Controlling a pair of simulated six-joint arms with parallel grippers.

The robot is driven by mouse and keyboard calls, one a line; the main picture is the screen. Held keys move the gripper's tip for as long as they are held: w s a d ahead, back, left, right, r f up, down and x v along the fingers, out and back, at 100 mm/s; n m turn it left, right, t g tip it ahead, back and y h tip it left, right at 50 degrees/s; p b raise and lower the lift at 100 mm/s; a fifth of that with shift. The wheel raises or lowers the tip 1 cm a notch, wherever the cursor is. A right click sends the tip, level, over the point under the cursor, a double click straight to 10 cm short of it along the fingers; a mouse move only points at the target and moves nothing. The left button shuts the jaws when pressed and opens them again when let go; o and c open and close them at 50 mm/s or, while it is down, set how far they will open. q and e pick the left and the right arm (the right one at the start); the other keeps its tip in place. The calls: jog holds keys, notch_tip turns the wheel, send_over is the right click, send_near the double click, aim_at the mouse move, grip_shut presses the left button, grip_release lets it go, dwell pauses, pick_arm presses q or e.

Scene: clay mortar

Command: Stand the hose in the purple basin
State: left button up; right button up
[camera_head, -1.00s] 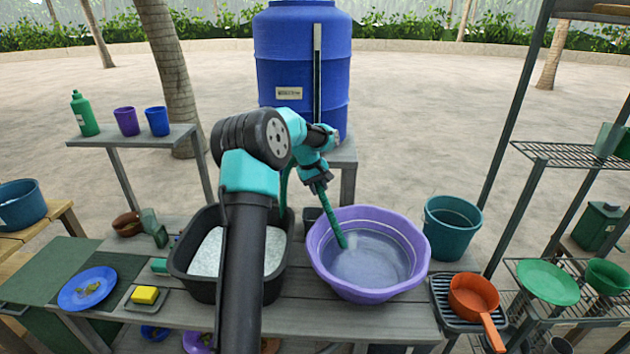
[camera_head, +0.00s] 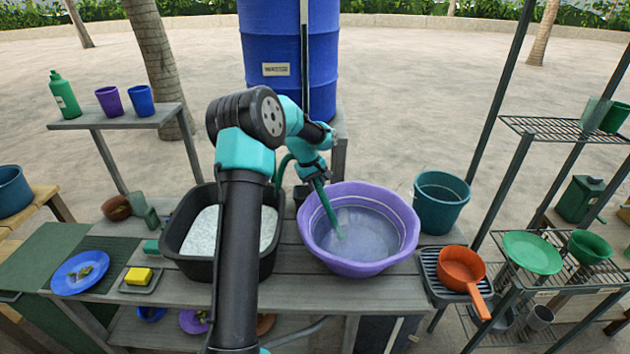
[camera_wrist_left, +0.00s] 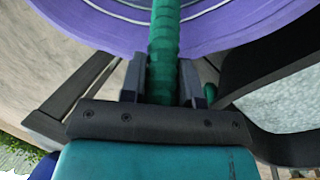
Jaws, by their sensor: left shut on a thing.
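The purple basin (camera_head: 400,212) stands on the grey bench and holds water; its rim also fills the top of the left wrist view (camera_wrist_left: 250,22). The green hose (camera_head: 329,210) slants down over the basin's back left rim, with its lower end inside at the water. My left gripper (camera_head: 318,180) is shut on the hose near that rim. In the left wrist view the hose (camera_wrist_left: 163,50) runs between the two fingers. The hose's rear part (camera_head: 282,168) curves behind my arm. My right gripper is not in view.
A black tub (camera_head: 172,240) with pale contents stands left of the basin, partly behind my arm. A teal bucket (camera_head: 441,203) and an orange pan (camera_head: 461,268) are to the right. A blue barrel (camera_head: 270,45) stands behind. A yellow sponge (camera_head: 138,276) lies at the left.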

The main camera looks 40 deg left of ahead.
pick_arm(q)
jog(key=o, duration=1.7)
jog(key=v, duration=1.1)
jog(key=shift+w+d, duration=0.1)
jog(key=shift+w, duration=0.05)
dwell(0.6)
